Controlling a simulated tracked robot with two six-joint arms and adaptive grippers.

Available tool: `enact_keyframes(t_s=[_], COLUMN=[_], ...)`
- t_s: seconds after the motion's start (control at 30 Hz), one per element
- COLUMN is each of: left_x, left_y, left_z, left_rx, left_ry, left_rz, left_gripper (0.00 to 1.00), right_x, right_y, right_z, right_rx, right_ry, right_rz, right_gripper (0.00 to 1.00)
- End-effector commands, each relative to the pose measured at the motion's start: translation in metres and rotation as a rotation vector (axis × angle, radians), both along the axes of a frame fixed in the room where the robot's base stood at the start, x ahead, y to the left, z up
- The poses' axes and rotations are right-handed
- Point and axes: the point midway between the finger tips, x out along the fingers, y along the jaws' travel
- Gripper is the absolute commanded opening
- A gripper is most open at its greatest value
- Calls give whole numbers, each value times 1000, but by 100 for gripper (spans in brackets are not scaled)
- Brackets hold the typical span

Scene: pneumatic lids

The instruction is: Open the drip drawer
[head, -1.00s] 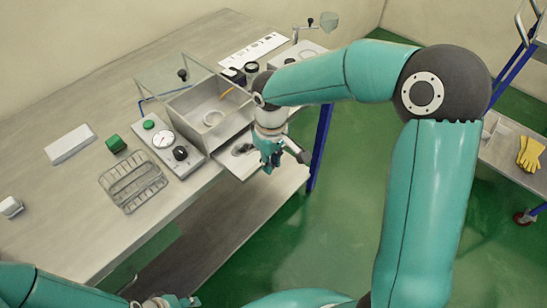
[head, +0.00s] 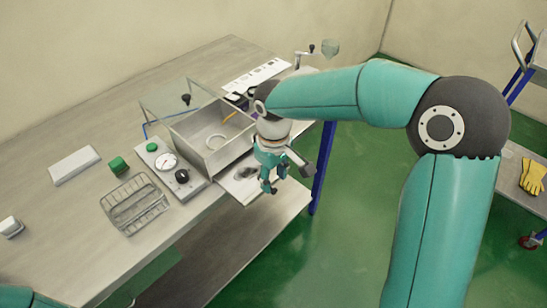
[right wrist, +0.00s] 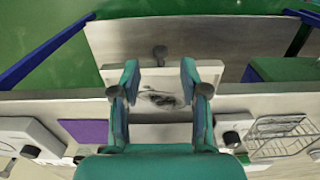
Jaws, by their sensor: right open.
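The drip drawer (head: 238,190) is a flat grey tray standing out from under the open metal box (head: 213,135) at the table's front edge. A dark wet-looking patch lies on its floor. In the right wrist view the drawer (right wrist: 150,78) shows between my fingers, with a dark knob (right wrist: 160,53) at its outer edge. My right gripper (head: 270,186) is over the drawer's outer part; it also shows in the right wrist view (right wrist: 160,72). The gripper hides the knob in the head view. My left gripper is out of view.
A blue table leg (head: 322,170) is right of the drawer. The floor in front is free.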

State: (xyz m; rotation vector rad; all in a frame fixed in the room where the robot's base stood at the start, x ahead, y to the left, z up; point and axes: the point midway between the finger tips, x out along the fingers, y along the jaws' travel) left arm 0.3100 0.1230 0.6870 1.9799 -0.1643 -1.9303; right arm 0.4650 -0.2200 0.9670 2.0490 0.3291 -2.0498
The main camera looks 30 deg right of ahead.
Motion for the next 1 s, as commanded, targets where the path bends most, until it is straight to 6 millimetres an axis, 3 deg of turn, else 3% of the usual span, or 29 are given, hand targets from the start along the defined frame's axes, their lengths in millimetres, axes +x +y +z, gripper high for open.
enact_keyframes(t_s=[0.2,0.4,1.0], left_x=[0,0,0], left_y=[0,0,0], left_z=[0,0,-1], left_rx=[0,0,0], left_ry=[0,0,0], left_rz=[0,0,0], left_gripper=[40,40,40], right_x=[2,1,0], right_y=[1,1,1], right_z=[46,73,81], right_rx=[1,2,1], right_ry=[-6,-3,1], right_rz=[1,2,2], right_gripper=[45,45,45])
